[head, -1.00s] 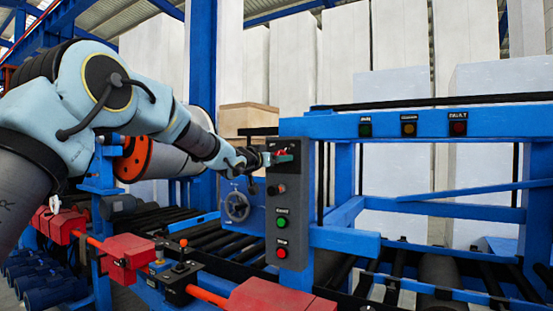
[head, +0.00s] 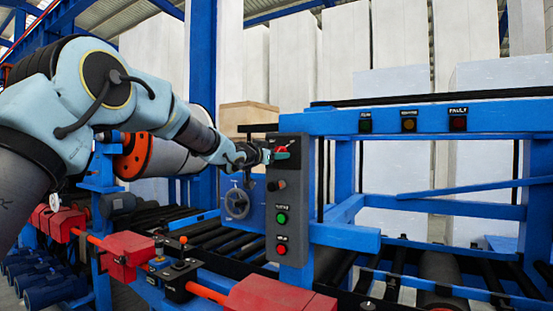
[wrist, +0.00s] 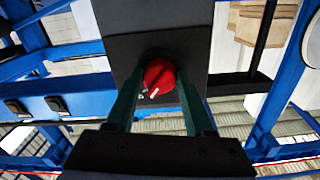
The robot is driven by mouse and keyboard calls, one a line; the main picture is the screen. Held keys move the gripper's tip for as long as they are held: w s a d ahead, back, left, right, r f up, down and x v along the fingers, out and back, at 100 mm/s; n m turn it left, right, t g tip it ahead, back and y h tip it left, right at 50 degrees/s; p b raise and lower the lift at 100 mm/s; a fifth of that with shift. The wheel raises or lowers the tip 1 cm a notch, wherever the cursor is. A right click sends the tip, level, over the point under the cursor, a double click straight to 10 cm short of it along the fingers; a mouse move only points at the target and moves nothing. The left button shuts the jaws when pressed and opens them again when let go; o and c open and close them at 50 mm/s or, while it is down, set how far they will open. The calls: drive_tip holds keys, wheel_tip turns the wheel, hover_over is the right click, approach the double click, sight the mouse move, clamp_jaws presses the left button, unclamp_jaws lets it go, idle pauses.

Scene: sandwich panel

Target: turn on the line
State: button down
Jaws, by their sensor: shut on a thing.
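A grey control box (head: 290,200) stands upright on the blue frame. At its top is a red rotary knob (head: 282,150), also in the wrist view (wrist: 158,74), where its white pointer mark slants toward the lower left. My gripper (head: 274,155) reaches the knob from the left. In the wrist view its dark green fingers (wrist: 160,84) stand on either side of the knob, shut on it. Below the knob are a dark knob (head: 276,185), a green button (head: 281,218) and a red button (head: 281,249). The fingers hide part of the knob in the head view.
A blue beam (head: 420,121) at right carries green, amber and red lamps that look unlit. A black roller conveyor (head: 205,237) runs behind the box. A handwheel (head: 237,203) is left of the box.

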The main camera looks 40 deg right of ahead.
drive_tip(key=shift+m, duration=0.6)
drive_tip(key=shift+c, duration=1.4)
unclamp_jaws()
drive_tip(key=shift+a+f+b, duration=0.1)
drive_tip(key=shift+a+b, duration=0.25)
drive_tip(key=shift+a, duration=0.15)
drive_tip(key=b+v, duration=0.3)
drive_tip(key=v, duration=0.7)
drive_tip(key=shift+d, duration=0.1)
